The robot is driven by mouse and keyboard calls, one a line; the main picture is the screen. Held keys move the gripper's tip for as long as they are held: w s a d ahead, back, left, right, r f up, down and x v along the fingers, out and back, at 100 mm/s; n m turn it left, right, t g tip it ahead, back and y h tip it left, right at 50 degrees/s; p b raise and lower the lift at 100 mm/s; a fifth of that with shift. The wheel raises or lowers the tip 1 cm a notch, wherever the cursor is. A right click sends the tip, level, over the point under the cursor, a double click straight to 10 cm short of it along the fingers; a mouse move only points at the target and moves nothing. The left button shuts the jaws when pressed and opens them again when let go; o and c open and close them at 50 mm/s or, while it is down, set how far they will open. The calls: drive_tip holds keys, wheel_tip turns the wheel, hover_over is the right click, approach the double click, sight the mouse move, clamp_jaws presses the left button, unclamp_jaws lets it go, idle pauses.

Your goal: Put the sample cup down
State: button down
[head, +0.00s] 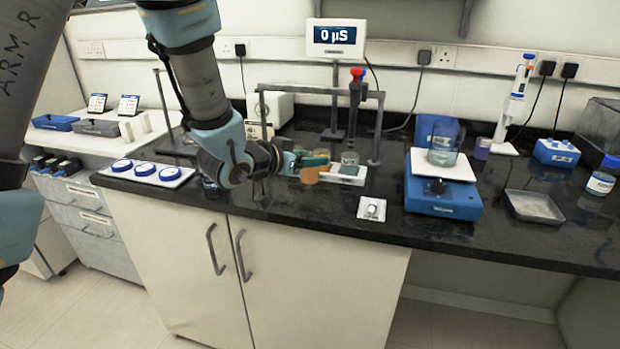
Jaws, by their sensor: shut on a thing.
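The sample cup (349,159) is a small grey-green cup at the right end of my gripper (325,164). It is over a low white block (345,179), below the dark probe (355,98). I cannot tell whether its base touches the block. My gripper reaches in from the left, low over the black bench, and is shut on the cup. A green part and an orange-tan part show at its end. The exact contact is too small to see.
A metal frame (377,125) stands around the probe, close to my gripper. A blue stirrer (443,202) with a beaker (443,145) is to the right. A small white switch box (371,209) is at the front. Bare bench lies front left.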

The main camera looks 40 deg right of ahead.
sight(304, 178)
drive_tip(key=shift+f+p, duration=0.4)
drive_tip(key=shift+f, duration=2.05)
drive_tip(key=shift+f, duration=0.1)
drive_tip(key=shift+f+b, duration=0.15)
drive_tip(key=shift+b, duration=0.15)
drive_tip(key=shift+c, duration=1.2)
unclamp_jaws()
drive_tip(key=shift+r, duration=0.2)
